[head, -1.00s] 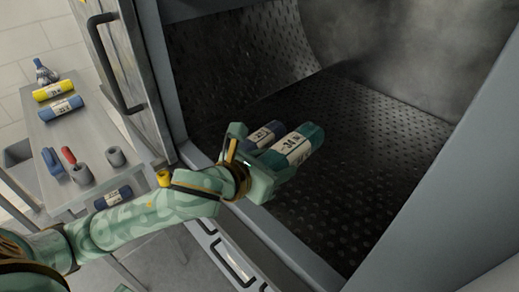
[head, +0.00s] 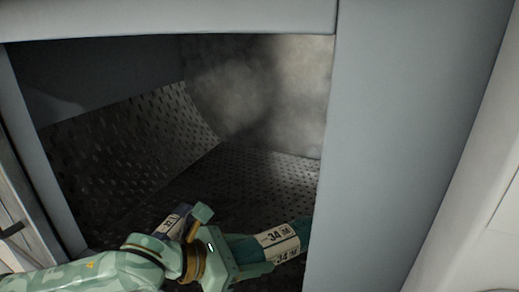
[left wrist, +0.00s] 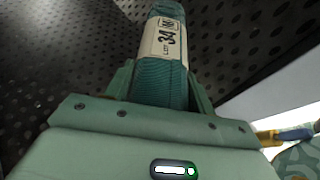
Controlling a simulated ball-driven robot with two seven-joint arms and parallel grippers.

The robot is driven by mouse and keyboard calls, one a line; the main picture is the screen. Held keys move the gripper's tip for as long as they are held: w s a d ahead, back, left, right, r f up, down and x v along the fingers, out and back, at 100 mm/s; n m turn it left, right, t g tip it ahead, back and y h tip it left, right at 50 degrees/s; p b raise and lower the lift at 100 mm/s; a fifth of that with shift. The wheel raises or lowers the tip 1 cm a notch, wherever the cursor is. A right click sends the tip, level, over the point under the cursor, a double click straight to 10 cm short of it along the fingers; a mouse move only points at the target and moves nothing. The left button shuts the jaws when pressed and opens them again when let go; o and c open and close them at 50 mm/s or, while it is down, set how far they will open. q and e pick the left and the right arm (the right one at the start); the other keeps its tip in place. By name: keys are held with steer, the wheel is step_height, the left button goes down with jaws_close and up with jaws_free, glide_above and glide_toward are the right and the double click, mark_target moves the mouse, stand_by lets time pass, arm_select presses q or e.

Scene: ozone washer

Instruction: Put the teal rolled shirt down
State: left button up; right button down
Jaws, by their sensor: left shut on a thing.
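The teal rolled shirt (head: 290,243) has a cream label band marked 34. My left gripper (head: 240,258) is shut on it and holds it inside the washer's opening, over the perforated drum floor. In the left wrist view the teal rolled shirt (left wrist: 162,85) lies between the two fingers of my left gripper (left wrist: 158,90), pointing away from the palm. Whether the shirt touches the floor I cannot tell. My right gripper is not in view.
A dark blue roll (head: 174,218) with a pale label lies on the drum floor (head: 236,180), just left of my left gripper. The washer's right frame wall (head: 385,140) stands close to the shirt. Steam hangs at the back.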

arm_select(q)
steer(key=w+a+r+n+t+y, duration=0.4)
steer(key=a+r+n+t, duration=0.1)
steer(key=a, duration=0.1)
steer(key=s+a+n+t+y, duration=0.2)
steer(key=a+n+y, duration=0.45)
steer(key=a, duration=0.35)
step_height(320, 180, down, 6)
steer(key=s+a+y, duration=0.1)
steer(key=s+a, duration=0.1)
steer(key=s+d+m+h+p, duration=0.1)
steer(key=s+d+h+p, duration=0.1)
steer(key=d+p, duration=0.5)
steer(key=s+d+m+h+p, duration=0.2)
steer(key=s+d+p, duration=0.3)
steer(key=d+p, duration=0.2)
steer(key=shift+d+f+g, duration=0.3)
steer(key=shift+d, duration=0.3)
